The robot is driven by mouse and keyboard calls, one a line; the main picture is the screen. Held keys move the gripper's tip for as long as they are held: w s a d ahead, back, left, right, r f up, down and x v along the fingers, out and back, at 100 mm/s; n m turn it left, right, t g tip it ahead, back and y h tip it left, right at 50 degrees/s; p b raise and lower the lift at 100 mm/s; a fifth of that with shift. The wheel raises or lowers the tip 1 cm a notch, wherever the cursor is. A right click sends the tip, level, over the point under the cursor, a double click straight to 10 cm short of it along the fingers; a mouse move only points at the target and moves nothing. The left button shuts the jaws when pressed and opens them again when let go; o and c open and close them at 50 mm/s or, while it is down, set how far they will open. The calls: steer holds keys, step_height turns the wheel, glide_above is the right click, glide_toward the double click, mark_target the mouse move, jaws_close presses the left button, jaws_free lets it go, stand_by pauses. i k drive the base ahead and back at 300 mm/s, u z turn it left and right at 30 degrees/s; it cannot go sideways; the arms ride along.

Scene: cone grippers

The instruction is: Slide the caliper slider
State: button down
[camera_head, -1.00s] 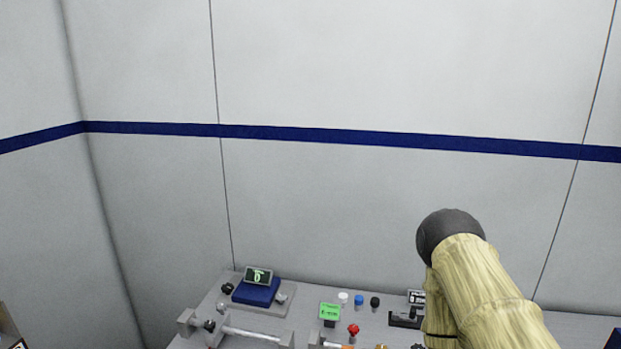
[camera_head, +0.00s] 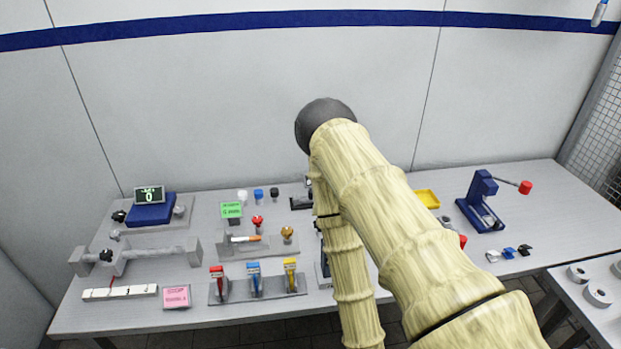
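A grey bar device (camera_head: 168,252) that looks like the caliper lies on the left of the table. It has upright end blocks and a slider block with a black knob (camera_head: 106,255) near its left end. My gripper does not show; my beige-covered arm rises through the middle of the view and hides part of the table. I cannot tell whether the gripper is open or shut.
The grey table (camera_head: 215,322) runs along the wall. A blue device with a display (camera_head: 150,214) stands behind the bar. A stand with coloured-handled tools (camera_head: 255,290) is in front centre. A blue press (camera_head: 480,200) stands at right. A second table (camera_head: 590,325) is front right.

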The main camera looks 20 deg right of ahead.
mark_target(306, 197)
steer(key=z, duration=0.7)
